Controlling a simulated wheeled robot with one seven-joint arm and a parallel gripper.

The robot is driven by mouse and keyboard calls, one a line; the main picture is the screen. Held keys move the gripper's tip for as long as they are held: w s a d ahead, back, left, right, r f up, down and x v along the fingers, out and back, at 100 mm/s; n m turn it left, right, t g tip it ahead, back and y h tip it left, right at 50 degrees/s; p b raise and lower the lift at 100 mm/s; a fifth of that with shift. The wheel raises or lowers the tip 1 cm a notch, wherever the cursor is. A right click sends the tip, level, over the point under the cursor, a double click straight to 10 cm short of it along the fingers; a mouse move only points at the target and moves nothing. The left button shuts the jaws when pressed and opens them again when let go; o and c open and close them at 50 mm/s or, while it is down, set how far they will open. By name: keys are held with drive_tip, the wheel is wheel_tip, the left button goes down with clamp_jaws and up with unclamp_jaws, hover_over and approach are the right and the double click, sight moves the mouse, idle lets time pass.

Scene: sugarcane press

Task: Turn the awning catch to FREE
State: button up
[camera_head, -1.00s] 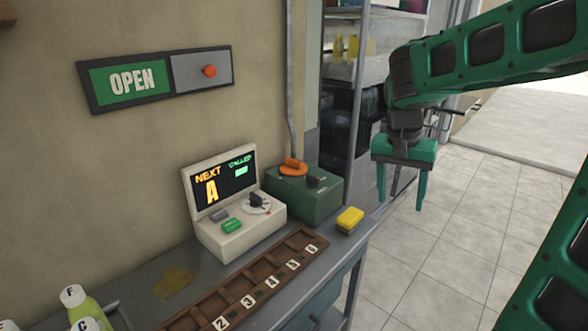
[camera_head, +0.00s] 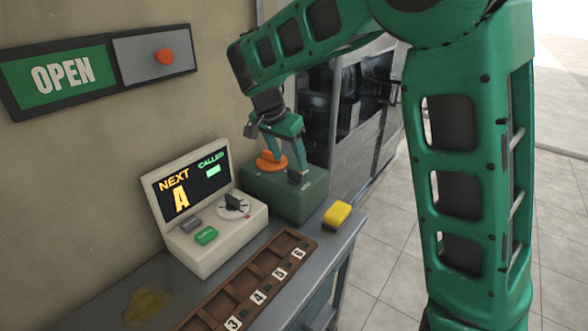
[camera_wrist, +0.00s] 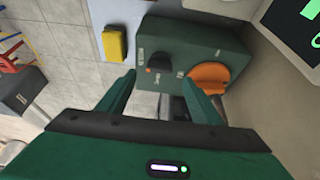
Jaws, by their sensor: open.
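A green box (camera_head: 306,200) stands on the far end of the bench and also shows in the wrist view (camera_wrist: 150,48). It carries an orange turning handle (camera_head: 266,163) and a small dark knob (camera_head: 295,178). Which one is the awning catch I cannot tell; the lettering is too small to read. My gripper (camera_head: 285,164) is open and empty, pointing down close over the box. In the wrist view the dark knob (camera_wrist: 160,62) lies ahead, between the lines of the fingers, and the orange handle (camera_wrist: 209,76) lies near the right fingertip. Whether a finger touches either is unclear.
A cream console (camera_head: 215,245) with a lit screen stands left of the box. A yellow block (camera_head: 337,214) lies to its right near the bench edge. A numbered wooden tray (camera_head: 262,262) runs along the front. An OPEN sign (camera_head: 62,75) hangs on the wall.

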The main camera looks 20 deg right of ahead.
sight(294, 171)
drive_tip(key=x, duration=0.5)
drive_tip(key=shift+w+f, duration=0.1)
drive_tip(key=shift+f, duration=0.3)
drive_tip(key=c, duration=1.1)
drive_tip(key=shift+o, duration=0.2)
drive_tip(key=shift+d, duration=0.3)
drive_tip(key=shift+a+r, duration=0.1)
drive_tip(key=shift+a, duration=0.05)
